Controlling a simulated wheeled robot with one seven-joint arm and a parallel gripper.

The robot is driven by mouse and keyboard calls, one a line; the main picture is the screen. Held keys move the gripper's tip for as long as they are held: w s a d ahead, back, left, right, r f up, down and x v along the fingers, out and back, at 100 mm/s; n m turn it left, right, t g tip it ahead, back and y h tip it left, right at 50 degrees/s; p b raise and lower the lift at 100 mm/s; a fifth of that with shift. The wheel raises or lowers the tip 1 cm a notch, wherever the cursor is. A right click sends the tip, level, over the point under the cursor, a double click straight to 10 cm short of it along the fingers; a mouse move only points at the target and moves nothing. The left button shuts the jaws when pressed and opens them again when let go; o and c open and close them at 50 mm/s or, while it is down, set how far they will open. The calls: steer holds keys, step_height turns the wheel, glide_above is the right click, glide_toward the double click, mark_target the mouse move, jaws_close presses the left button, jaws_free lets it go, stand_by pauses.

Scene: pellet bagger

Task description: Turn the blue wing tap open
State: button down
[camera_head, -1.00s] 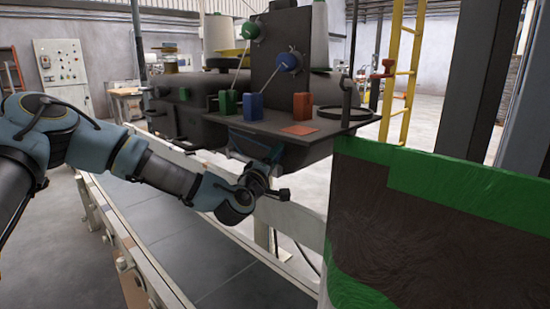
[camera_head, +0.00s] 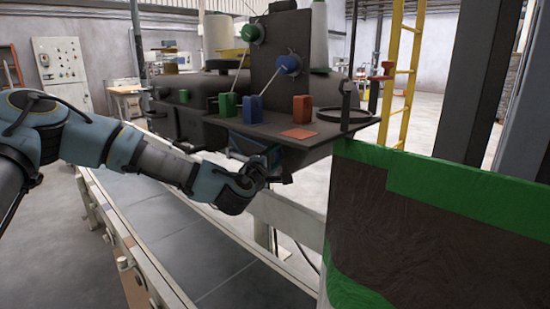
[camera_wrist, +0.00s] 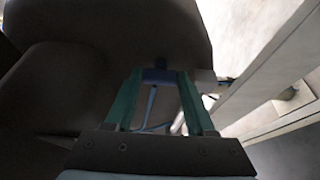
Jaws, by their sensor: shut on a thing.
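The blue wing tap (camera_wrist: 160,75) shows in the wrist view as a short blue bar between my two teal fingertips, below a dark rounded body. My gripper (camera_wrist: 159,80) is shut on it, one finger at each end of the bar. A thin blue strip runs down from the bar between the fingers. In the head view my gripper (camera_head: 251,148) is under the front edge of the dark shelf, against the machine's underside. The tap is too small and covered to make out there, so its angle cannot be told.
The dark shelf (camera_head: 330,128) above holds green, blue and red blocks. A blue knob (camera_head: 289,64) and green knob (camera_head: 250,31) with rods are on the upright panel. A pale rail (camera_head: 290,218) and grey conveyor (camera_head: 185,235) run below. A green-edged dark panel (camera_head: 440,230) stands right.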

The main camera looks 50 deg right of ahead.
steer(key=shift+c, duration=1.2)
jaws_free()
steer(key=b+v, duration=0.1)
steer(key=v, duration=0.9)
steer(key=shift+a+b, duration=0.35)
steer(key=shift+b, duration=0.05)
steer(key=shift+s, duration=0.15)
